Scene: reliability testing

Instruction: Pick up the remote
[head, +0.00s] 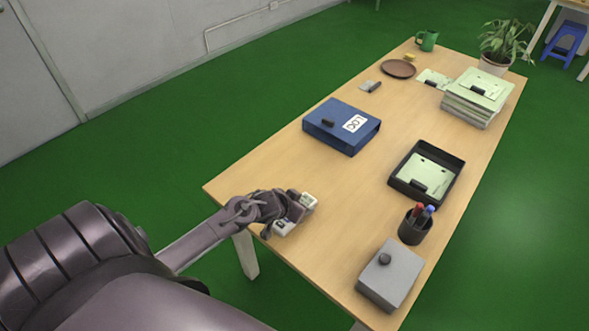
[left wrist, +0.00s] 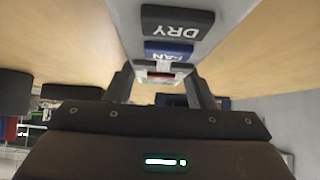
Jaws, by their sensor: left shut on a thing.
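The remote (head: 308,201) is a pale, light grey bar at the near left end of the table. I cannot tell whether the remote touches the tabletop. My right gripper is not in view.
The wooden table (head: 330,240) holds a blue LOG binder (head: 342,140), a black tray (head: 402,186) with papers, a pen cup (head: 412,232), a grey box (head: 385,285) and a paper stack (head: 470,110). A plate (head: 398,68), green mug (head: 427,41) and potted plant (head: 495,63) stand at the far end.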

